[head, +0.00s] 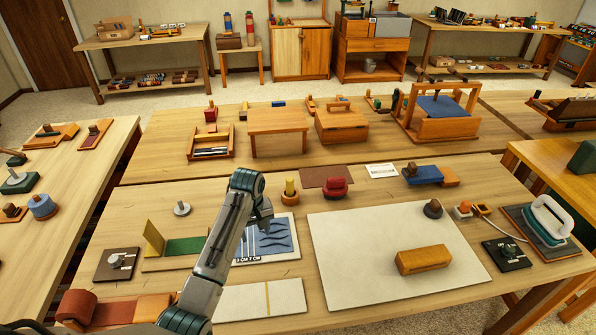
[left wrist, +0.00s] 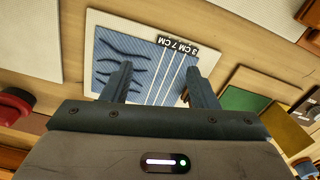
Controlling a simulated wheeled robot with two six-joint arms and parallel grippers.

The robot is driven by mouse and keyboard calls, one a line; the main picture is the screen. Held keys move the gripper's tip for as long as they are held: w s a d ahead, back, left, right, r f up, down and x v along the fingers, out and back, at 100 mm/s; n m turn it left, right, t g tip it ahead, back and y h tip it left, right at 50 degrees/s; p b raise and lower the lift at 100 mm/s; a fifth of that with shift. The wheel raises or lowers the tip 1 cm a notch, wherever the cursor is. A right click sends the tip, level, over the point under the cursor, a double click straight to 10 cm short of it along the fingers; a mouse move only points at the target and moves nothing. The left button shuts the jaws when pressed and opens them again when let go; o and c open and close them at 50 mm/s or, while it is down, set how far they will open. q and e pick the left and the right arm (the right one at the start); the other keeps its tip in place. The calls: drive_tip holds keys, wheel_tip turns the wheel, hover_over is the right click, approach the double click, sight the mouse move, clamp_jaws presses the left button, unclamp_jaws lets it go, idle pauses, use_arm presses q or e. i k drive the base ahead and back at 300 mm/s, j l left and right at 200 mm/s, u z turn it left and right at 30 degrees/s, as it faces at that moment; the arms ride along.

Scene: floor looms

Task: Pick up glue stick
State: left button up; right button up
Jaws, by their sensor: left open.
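I cannot make out a clearly marked glue stick. A small upright yellow-topped piece on an orange base (head: 290,190) stands on the near table; I cannot tell whether it is the glue stick. My left gripper (head: 264,222) is left of and nearer than that piece, above a board with a blue striped sheet (head: 278,238). In the left wrist view the open, empty fingers (left wrist: 159,82) point at this sheet (left wrist: 128,70), which has a black "3 CM 7 CM" label. The yellow-topped piece is not clearly seen there. My right gripper is not in view.
A red stacked piece (head: 336,188) stands right of the yellow-topped piece. A large pale board (head: 375,255) carries a wooden block (head: 423,260). A green and yellow folded piece (head: 187,246) lies left. A wooden box (head: 341,124) stands behind.

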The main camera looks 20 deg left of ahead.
sight(289, 181)
drive_tip(key=i, duration=0.95)
